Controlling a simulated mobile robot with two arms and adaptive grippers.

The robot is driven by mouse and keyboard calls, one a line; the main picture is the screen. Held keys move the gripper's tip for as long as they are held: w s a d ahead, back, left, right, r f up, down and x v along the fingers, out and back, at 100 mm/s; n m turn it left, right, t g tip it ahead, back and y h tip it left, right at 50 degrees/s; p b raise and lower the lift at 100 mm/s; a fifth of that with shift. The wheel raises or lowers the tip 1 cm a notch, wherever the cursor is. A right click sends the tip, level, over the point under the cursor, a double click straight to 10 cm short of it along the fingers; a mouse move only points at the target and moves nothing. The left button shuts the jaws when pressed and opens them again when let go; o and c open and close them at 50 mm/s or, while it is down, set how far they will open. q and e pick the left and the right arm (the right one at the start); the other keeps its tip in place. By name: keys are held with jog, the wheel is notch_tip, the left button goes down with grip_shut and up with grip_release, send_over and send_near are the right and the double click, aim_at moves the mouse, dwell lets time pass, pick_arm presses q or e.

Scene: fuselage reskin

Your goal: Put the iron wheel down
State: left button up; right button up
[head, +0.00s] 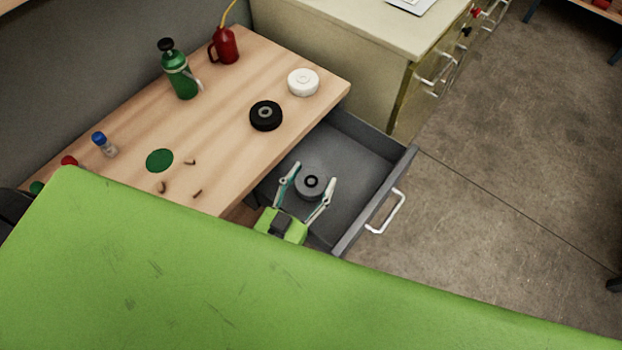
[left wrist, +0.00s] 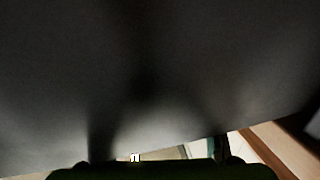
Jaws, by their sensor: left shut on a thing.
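The iron wheel (head: 311,183), a grey disc with a dark hub, is in or just above the open grey drawer (head: 362,150) in the head view. My left gripper (head: 307,180) is shut on it, one finger at each side. I cannot tell whether the wheel touches the drawer floor. In the left wrist view a large dark grey surface fills most of the picture, too close to make out. My right gripper is not in view.
A black wheel (head: 266,115) and a white wheel (head: 303,82) lie on the wooden bench (head: 225,130) above the drawer. A green bottle (head: 180,75), a red oil can (head: 225,46) and small pieces stand or lie there too. A large green panel (head: 200,270) covers the foreground.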

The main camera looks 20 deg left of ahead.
pick_arm(q)
jog(key=shift+s+f, duration=0.1)
jog(key=shift+f, duration=0.2)
jog(key=o, duration=1.7)
jog(key=shift+s+f, duration=0.1)
jog(key=shift+f, duration=0.15)
jog(key=s+a+r, duration=0.1)
jog(key=s+r, duration=0.1)
jog(key=s, duration=0.9)
jog(key=shift+s+a+r, duration=0.15)
jog(key=shift+s+a, duration=0.15)
jog(key=shift+a, duration=0.1)
